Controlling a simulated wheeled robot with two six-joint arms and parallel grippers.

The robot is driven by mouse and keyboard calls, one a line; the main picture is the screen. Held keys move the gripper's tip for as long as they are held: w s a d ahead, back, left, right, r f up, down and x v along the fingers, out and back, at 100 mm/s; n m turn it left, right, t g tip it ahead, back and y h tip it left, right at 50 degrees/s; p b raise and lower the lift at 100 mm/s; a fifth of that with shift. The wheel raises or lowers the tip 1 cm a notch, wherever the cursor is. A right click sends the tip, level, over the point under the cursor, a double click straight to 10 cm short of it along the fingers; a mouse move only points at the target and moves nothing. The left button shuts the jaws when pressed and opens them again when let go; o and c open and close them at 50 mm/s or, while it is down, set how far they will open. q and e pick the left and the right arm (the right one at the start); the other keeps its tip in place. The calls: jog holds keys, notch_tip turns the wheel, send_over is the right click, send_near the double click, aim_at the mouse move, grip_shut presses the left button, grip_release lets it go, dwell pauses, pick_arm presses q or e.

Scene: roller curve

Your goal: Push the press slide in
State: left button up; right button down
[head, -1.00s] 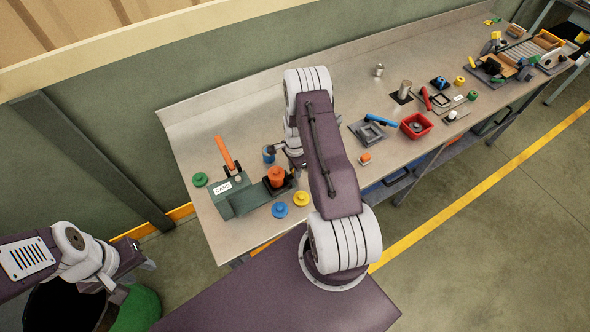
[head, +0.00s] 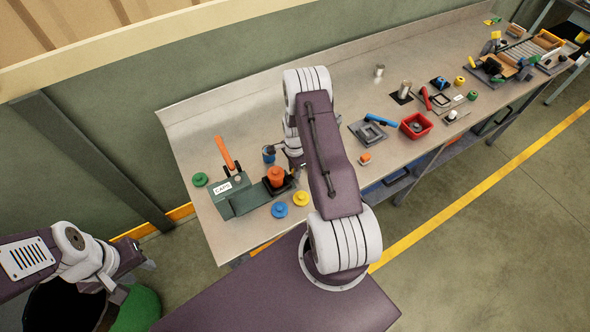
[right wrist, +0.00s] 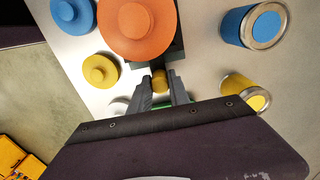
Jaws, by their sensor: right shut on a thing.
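The green press (head: 238,198), labelled CAPS, stands at the near left end of the bench with its orange lever (head: 227,154) raised. Its dark slide (head: 268,190) sticks out to the right and carries an orange cap (head: 277,175). In the right wrist view the orange cap (right wrist: 138,27) sits just beyond my fingers. My right gripper (right wrist: 160,88) is shut on a small yellow knob (right wrist: 159,78) at the slide's outer end. In the head view my right arm partly hides this gripper. My left gripper (head: 134,279) is open and empty, off the bench at lower left.
A blue cap (head: 279,210) and a yellow cap (head: 301,198) lie in front of the slide; a green cap (head: 200,179) lies left of the press. A blue can (head: 268,154) stands behind the slide. A red tray (head: 417,125) and other parts lie farther right.

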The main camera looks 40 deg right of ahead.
jog(key=a, duration=0.4)
jog(key=w+a+b, duration=0.1)
jog(key=a, duration=0.8)
jog(key=shift+w+b, duration=0.3)
jog(key=c, duration=1.4)
grip_release()
jog(key=shift+o, duration=0.8)
jog(key=shift+a, duration=0.25)
